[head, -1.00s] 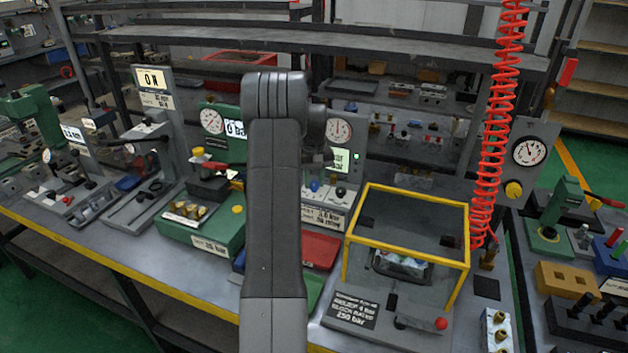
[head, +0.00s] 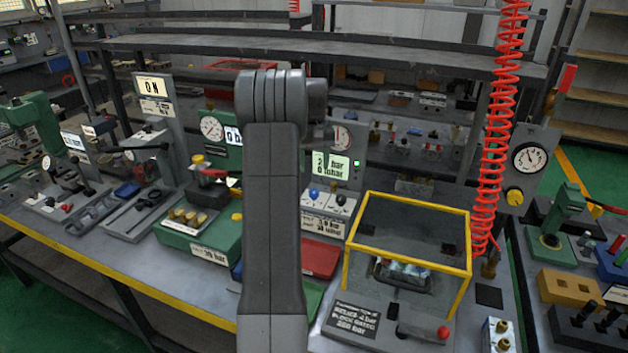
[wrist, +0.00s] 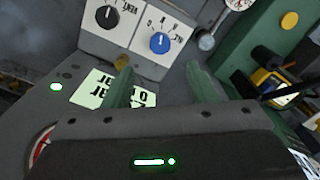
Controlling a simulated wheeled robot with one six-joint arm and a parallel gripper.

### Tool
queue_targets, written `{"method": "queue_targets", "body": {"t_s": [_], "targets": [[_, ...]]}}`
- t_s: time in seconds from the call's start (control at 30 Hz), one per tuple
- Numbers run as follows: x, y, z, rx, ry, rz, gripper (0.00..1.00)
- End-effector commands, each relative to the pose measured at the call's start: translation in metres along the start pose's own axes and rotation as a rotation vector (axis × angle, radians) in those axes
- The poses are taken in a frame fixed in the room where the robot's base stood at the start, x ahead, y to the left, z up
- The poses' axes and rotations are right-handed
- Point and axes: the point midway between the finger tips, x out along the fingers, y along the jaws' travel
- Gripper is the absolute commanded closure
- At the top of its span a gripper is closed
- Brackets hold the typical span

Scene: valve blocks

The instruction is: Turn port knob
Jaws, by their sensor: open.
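A blue knob (wrist: 159,42) with letter marks around its white plate sits on a grey panel in the wrist view. A black knob (wrist: 107,16) on a plate marked VENT is beside it. In the head view the blue knob (head: 314,193) and black knob (head: 340,199) show just right of my arm. My gripper (wrist: 161,76) is open and empty. Its two green-grey fingers point toward the panel, with the blue knob past and between the fingertips, apart from them. In the head view my arm hides most of the gripper. I cannot tell which knob is the port knob.
A lit display (head: 331,166) stands above the knobs, with a round gauge (head: 342,137) over it. A yellow-framed guard (head: 408,264) is at the right. A green block (head: 200,241) with brass fittings is at the left. A red coiled hose (head: 495,130) hangs further right.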

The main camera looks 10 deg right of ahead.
Motion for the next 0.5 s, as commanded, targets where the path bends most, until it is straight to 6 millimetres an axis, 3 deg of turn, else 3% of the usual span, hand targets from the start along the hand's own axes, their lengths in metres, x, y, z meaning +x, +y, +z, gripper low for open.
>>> {"method": "queue_targets", "body": {"t_s": [0.2, 0.5], "targets": [[-0.037, 0.0, -0.001, 0.0, 0.003, 0.0, 0.48], [-0.048, 0.0, 0.0, 0.0, -0.001, 0.0, 0.48]]}}
